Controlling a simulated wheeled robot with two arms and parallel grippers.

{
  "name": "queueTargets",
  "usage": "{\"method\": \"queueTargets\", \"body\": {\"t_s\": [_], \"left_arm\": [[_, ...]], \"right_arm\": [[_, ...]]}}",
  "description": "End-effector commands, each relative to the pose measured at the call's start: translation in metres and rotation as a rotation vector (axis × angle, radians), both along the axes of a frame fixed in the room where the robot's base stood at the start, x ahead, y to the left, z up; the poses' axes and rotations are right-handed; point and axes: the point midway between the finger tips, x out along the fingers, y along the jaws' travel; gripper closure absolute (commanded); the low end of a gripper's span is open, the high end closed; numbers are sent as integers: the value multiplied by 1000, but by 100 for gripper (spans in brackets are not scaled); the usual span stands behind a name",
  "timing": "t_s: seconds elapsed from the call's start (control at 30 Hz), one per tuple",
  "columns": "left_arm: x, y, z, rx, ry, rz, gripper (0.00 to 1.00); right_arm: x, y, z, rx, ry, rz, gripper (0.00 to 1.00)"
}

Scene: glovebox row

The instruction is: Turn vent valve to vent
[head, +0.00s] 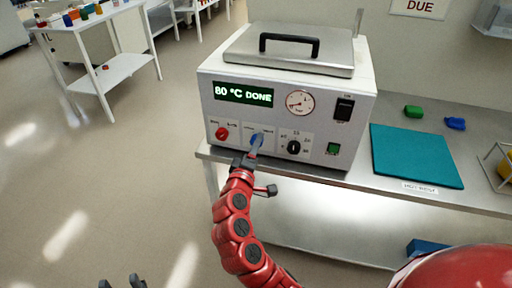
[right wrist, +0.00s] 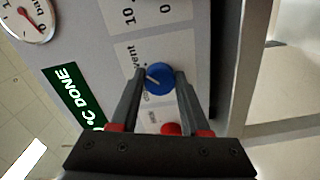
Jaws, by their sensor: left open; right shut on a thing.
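The vent valve is a blue knob (head: 256,138) on the front panel of a white oven (head: 225,90) whose display reads "80 °C DONE". My right gripper (head: 252,150) is at this knob, shut on it. In the right wrist view the blue knob (right wrist: 158,78) sits between the fingertips, with a pale pointer line on its face. A label ending in "ent" is printed beside it. The exact pointer setting is hard to tell. My left gripper (head: 122,282) is at the bottom left edge, away from the oven, mostly out of frame and open.
A red knob (head: 221,133) is left of the blue one; a black dial (head: 293,147) is right. A gauge (head: 300,102), power switch (head: 344,109) and green button (head: 333,149) share the panel. A teal mat (head: 415,155) and green block (head: 413,112) lie on the bench to the right.

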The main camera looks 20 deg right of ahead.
Motion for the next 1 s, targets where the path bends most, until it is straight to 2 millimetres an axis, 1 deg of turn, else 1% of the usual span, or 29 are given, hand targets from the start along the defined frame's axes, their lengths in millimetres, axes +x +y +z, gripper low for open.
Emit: {"method": "queueTargets", "body": {"t_s": [0.2,0.23,0.37,0.4,0.67,0.77,0.87,0.97,1.0], "left_arm": [[0,0,0,0,0,0,50],[0,0,0,0,0,0,50],[0,0,0,0,0,0,50],[0,0,0,0,0,0,50],[0,0,0,0,0,0,50],[0,0,0,0,0,0,50],[0,0,-1,0,0,0,50],[0,0,-2,0,0,0,50],[0,0,-3,0,0,0,50]], "right_arm": [[0,0,-2,2,4,-1,100],[0,0,-2,2,4,-1,51],[0,0,-2,2,3,0,27],[0,0,-1,2,3,0,24],[0,0,-1,0,1,0,24],[-4,3,-1,-1,2,1,24],[-14,12,-1,-3,0,6,24],[-32,25,0,-1,-2,9,24],[-41,31,-1,-4,-1,10,24]]}}
